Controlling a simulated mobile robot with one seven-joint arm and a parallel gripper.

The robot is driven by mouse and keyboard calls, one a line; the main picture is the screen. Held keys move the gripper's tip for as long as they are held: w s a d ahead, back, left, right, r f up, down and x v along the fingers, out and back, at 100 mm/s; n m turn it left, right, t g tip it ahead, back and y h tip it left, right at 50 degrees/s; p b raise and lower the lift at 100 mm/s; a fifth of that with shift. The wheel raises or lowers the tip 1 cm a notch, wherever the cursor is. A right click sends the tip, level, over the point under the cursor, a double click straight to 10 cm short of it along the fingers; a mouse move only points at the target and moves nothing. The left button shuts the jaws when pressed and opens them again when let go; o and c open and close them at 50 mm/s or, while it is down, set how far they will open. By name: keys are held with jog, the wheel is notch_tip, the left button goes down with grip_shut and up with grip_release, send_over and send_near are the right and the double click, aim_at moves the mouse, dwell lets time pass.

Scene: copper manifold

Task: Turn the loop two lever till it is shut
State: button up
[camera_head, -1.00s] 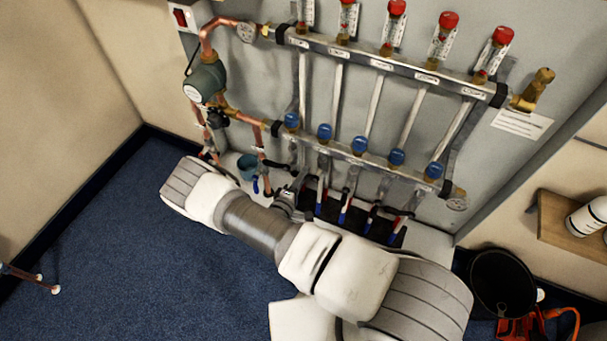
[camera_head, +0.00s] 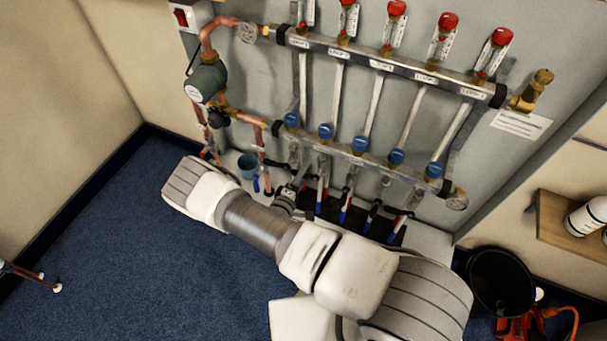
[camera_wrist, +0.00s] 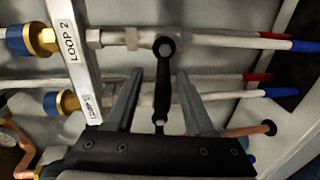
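The loop two lever (camera_wrist: 162,85) is a black handle in the middle of the wrist view. Its round upper end sits on the loop two pipe, right of the LOOP 2 label (camera_wrist: 70,40), and it points down across that pipe. My gripper (camera_wrist: 160,76) is open, with one grey finger on each side of the lever. Gaps show between the lever and both fingers. The lever's lower end lies near my gripper's black palm. In the head view my wrist (camera_head: 287,199) is low at the manifold, and the fingers and lever are hard to make out.
The lower manifold bar (camera_head: 343,150) with blue caps and the upper bar (camera_head: 385,64) with red-topped gauges are above my wrist. Pipes with red and blue ends run close around the fingers.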

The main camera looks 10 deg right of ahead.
jog(key=shift+s, duration=0.1)
jog(key=p+v, duration=0.2)
jog(key=v, duration=1.5)
jog(key=shift+s+a, duration=0.1)
jog(key=shift+s, duration=0.05)
jog(key=w+d+r+m+g, duration=0.1)
jog(key=d+r+m+g, duration=0.25)
jog(key=r, duration=0.55)
jog(key=w+d+r+m+g+h, duration=0.1)
jog(key=d+r+m+g, duration=0.1)
jog(key=r+g, duration=0.5)
jog(key=w+d+r+m+g, duration=0.1)
jog(key=d+r+m+g, duration=0.15)
jog(key=r, duration=0.85)
jog(key=s+d+r+m+t+y, duration=0.1)
jog(key=s+d+r+t+y, duration=0.2)
jog(key=s+r+y, duration=0.55)
jog(key=s+d+r+m+t+y, duration=0.2)
jog(key=s+d+r, duration=0.25)
jog(key=r, duration=0.85)
notch_tip(320, 180, up, 13)
jog(key=p, duration=1.3)
jog(key=shift+s+a+p, duration=0.3)
jog(key=shift+a+p, duration=0.1)
jog(key=shift+a, duration=0.1)
